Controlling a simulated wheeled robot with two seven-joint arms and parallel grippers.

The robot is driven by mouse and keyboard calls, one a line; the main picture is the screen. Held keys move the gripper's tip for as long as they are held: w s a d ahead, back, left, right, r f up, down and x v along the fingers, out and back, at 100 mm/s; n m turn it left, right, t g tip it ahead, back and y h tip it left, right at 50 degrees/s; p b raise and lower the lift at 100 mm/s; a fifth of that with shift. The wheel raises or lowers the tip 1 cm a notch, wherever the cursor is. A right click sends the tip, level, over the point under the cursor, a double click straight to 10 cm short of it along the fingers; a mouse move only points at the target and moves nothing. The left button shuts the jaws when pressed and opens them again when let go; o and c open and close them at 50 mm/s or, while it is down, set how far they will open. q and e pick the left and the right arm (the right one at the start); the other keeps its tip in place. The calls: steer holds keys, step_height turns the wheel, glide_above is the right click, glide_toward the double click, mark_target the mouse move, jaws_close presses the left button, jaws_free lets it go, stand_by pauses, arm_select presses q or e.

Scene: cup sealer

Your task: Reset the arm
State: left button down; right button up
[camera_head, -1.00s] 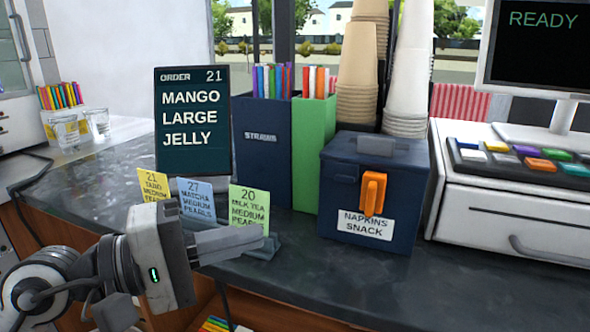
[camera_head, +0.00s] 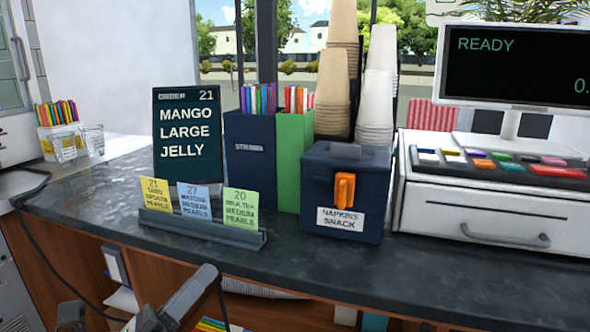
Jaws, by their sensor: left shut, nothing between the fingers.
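My left gripper (camera_head: 207,272) shows at the bottom left of the head view, in front of the counter's front edge and lower than its top. Its fingers are shut with nothing between them. Part of my left arm is cut off by the bottom edge of the picture. My right gripper is not in view.
On the dark counter (camera_head: 110,205) stand a card holder (camera_head: 200,232) with three order cards, an order screen (camera_head: 187,135), straw boxes (camera_head: 250,160), a napkin box (camera_head: 345,195), stacked cups (camera_head: 375,100) and a cash register (camera_head: 480,200). Shelves lie below the counter.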

arm_select(q)
steer(key=s+a+f+n+g+y, duration=0.15)
steer(key=f+n+y, duration=0.35)
steer(key=f+n, duration=0.55)
steer(key=s+a+f+n+y, duration=0.15)
steer(key=f+n+y, duration=0.55)
steer(key=n, duration=0.7)
steer(key=s+d+f+n+g+h, duration=0.1)
steer(key=s+f+n+g, duration=0.4)
steer(key=s+f+n, duration=0.3)
step_height(320, 180, down, 4)
steer(key=shift+d+f+n+g+p, duration=0.15)
steer(key=shift+n+g+p, duration=0.25)
steer(key=shift+n, duration=0.65)
steer(key=shift+w, duration=0.1)
